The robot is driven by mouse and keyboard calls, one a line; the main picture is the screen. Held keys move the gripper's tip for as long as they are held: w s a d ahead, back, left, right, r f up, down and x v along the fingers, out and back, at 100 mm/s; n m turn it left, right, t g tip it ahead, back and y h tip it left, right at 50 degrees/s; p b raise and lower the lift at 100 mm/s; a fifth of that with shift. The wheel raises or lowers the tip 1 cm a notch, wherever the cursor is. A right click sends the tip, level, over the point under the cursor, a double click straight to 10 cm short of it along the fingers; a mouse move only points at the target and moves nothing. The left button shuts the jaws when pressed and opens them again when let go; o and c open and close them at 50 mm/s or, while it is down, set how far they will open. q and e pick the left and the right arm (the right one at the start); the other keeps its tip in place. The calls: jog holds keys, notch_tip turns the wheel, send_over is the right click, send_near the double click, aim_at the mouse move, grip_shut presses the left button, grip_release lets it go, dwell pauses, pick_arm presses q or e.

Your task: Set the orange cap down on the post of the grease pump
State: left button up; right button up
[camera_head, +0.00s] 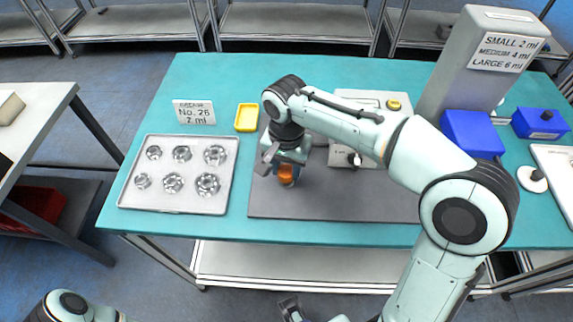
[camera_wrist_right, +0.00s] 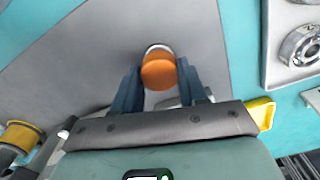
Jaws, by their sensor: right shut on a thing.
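The orange cap (camera_head: 286,173) is between the fingers of my right gripper (camera_head: 279,166), above the left part of the grey mat. In the right wrist view the cap (camera_wrist_right: 158,72) sits between the two blue-grey fingers (camera_wrist_right: 160,88), with a pale round rim showing at its far side. I cannot tell what that rim belongs to. A grey unit (camera_head: 345,152) with a yellow knob (camera_head: 393,105) and a black knob stands behind my right forearm; it may be the grease pump. I cannot pick out its post. A dark part at the bottom edge may be my left gripper (camera_head: 290,308).
A tray (camera_head: 127,196) with several metal bearings lies left of the mat (camera_head: 330,206). A yellow dish (camera_head: 246,117) and a "No. 26" sign (camera_head: 194,112) stand behind. Blue boxes (camera_head: 472,133) and a tall grey labelled column (camera_head: 460,75) are at right.

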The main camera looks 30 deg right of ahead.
pick_arm(q)
jog(key=shift+s+f+b, duration=0.1)
jog(key=shift+f+b, duration=0.25)
jog(key=shift+f, duration=0.05)
pick_arm(e)
jog(key=shift+f, duration=0.8)
dwell(0.3)
jog(key=o, duration=1.4)
notch_tip(320, 180, up, 3)
jog(key=p, duration=0.2)
jog(key=shift+p, duration=0.35)
notch_tip(320, 180, up, 5)
jog(key=p, duration=0.3)
jog(key=shift+f+p, duration=0.2)
jog(key=shift+p, duration=0.1)
pick_arm(q)
notch_tip(320, 180, up, 6)
jog(key=w, duration=0.2)
jog(key=shift+w+r, duration=0.15)
jog(key=shift+r, duration=0.1)
pick_arm(e)
jog(key=shift+f, duration=0.1)
